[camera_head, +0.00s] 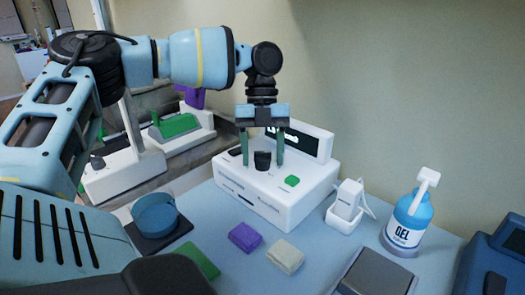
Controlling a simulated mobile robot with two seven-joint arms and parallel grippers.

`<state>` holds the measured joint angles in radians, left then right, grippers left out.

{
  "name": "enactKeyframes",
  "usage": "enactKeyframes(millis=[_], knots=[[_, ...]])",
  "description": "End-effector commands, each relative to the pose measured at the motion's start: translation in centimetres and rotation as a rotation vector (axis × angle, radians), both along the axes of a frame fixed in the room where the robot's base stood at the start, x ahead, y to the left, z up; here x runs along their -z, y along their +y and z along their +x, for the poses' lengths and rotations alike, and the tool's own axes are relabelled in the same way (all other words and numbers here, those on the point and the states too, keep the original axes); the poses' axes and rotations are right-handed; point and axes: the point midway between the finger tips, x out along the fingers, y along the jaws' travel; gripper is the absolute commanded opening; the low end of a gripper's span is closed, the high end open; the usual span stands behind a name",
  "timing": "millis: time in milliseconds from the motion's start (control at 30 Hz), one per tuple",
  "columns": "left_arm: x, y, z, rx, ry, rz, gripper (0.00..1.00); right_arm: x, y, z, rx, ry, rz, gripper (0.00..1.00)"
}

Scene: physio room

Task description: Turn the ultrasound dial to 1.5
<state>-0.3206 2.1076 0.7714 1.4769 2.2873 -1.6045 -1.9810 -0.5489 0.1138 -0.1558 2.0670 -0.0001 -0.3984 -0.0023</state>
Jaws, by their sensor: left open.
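The ultrasound unit (270,205) is a white box on the blue table, with a dark display (300,143) at its upper back, partly hidden by my gripper. Its black dial (262,161) stands on the sloped top. I cannot read any number by the dial. My left gripper (263,163) points down over the unit. It is open, with one finger on each side of the dial. I cannot tell whether the fingers touch it. My right gripper is not in view.
A green button (292,181) is right of the dial. A probe in a white holder (344,215) and a blue gel bottle (408,220) stand to the right. Purple (244,237) and beige (286,256) blocks lie in front. A blue bowl (156,214) is at left.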

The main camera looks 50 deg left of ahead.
Motion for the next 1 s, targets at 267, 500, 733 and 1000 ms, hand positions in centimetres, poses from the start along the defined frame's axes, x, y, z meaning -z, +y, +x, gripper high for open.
enactKeyframes(millis=[267, 500, 733, 1000], knots=[[-1.7, 0.5, 0.5, -0.002, -0.004, 0.001, 0.56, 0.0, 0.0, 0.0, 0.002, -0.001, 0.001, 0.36], [-5.3, 1.7, 1.4, -0.003, -0.002, 0.001, 0.56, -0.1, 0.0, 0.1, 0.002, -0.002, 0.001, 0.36], [-7.0, 2.3, 1.8, 0.000, -0.001, 0.001, 0.56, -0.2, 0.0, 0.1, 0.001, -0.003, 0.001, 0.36], [-7.3, 2.3, 1.9, 0.000, 0.000, 0.000, 0.56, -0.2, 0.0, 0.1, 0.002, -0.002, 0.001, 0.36]])
